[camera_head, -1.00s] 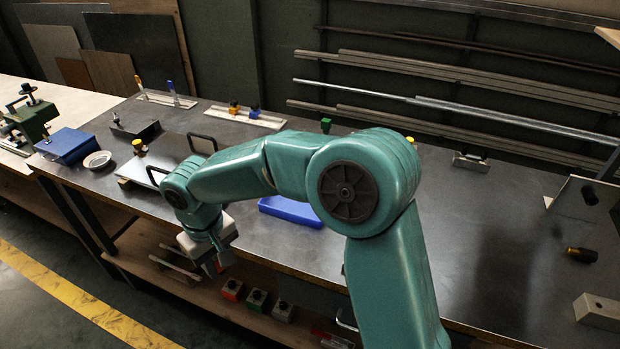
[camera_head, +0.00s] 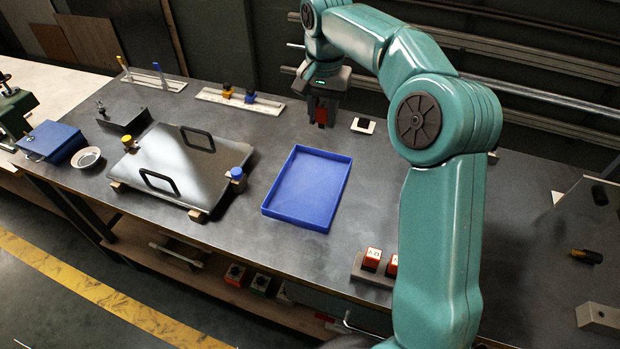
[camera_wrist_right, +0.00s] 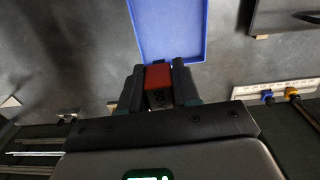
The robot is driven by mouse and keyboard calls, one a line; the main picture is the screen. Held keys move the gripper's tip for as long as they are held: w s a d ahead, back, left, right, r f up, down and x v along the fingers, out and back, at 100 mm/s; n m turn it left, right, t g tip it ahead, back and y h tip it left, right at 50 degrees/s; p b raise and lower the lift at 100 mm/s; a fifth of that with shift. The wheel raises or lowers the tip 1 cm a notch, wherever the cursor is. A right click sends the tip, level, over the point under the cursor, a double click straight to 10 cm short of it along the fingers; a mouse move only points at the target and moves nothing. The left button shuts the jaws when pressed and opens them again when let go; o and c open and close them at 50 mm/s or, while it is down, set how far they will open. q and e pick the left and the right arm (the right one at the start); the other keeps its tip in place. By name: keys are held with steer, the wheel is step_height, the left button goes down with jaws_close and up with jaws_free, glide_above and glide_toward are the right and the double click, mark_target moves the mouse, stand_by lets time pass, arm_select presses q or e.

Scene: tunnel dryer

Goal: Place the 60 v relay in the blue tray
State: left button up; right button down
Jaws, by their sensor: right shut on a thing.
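My right gripper (camera_head: 321,122) is at the back of the bench, above and behind the blue tray (camera_head: 346,192). It is shut on a red-topped relay (camera_head: 321,115), held between its fingers. In the right wrist view the relay (camera_wrist_right: 158,78) has a red upper part and a grey side with dark marking, which I cannot read for certain. The blue tray (camera_wrist_right: 170,30) lies just beyond the fingertips there. The tray is empty, with low walls. Two other red relays, one (camera_head: 372,258) with a white label, stand in a holder (camera_head: 366,277) at the front. My left gripper is not in view.
A plate with two black handles (camera_head: 190,165) lies left of the tray. A small white base with a black top (camera_head: 363,125) is just right of my gripper. A blue box (camera_head: 52,142) and a bowl (camera_head: 87,157) stand far left. Clear bench surrounds the tray.

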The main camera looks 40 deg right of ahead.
steer(key=shift+s+d+f, duration=0.2)
steer(key=shift+d, duration=0.1)
glide_above(323, 184)
step_height(323, 184, down, 14)
steer(key=shift+a+f+b, duration=0.1)
steer(key=shift+f+b, duration=0.1)
steer(key=shift+b, duration=0.2)
step_height(323, 184, down, 4)
steer(key=shift+f, duration=0.5)
steer(key=shift+f, duration=0.1)
steer(key=c, duration=0.8)
jaws_free()
